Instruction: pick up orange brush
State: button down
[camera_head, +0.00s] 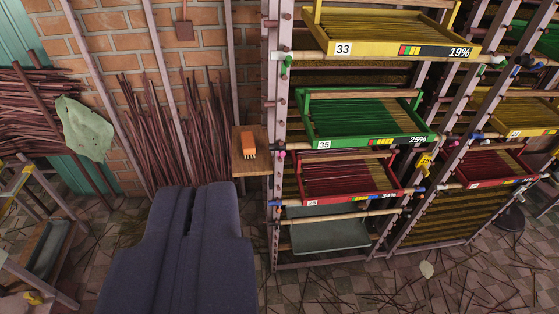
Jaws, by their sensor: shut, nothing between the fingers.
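The orange brush (248,142) is a small orange block with pale bristles at its lower end. It lies on a small brown wooden shelf (247,168) fixed at the left side of the rack, near the middle of the view. My gripper (193,190) is the large dark blue-grey shape rising from the bottom edge. Its two fingers are shut together and hold nothing. The fingertips appear below and left of the shelf, apart from the brush. The brush's top is in full view.
The rack to the right holds a yellow tray (397,47), a green tray (395,140) and a red tray (377,196), with pegs along its posts (270,110). Bundled reddish sticks (190,150) lean on the brick wall (120,50). The tiled floor (330,290) has loose sticks.

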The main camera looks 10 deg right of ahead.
aim_at(249, 146)
jog(key=k, duration=0.55)
jog(key=z, duration=3.7)
jog(key=j+z, duration=0.15)
jog(key=z, duration=0.3)
jog(key=k+j+z, duration=0.1)
jog(key=z, duration=0.35)
jog(key=k+j+z, duration=0.1)
jog(key=z, duration=0.35)
jog(key=k+z, duration=0.1)
jog(key=z, duration=0.3)
jog(key=k+j+z, duration=0.1)
jog(key=z, duration=0.35)
jog(key=k+z, duration=0.2)
jog(key=k, duration=0.85)
jog(key=k+l+z, duration=0.15)
jog(key=k, duration=0.9)
jog(key=k+z, duration=0.1)
jog(key=z, duration=0.25)
jog(key=k+z, duration=0.15)
jog(key=z, duration=0.2)
jog(key=k+l+z, duration=0.1)
jog(key=z, duration=4.65)
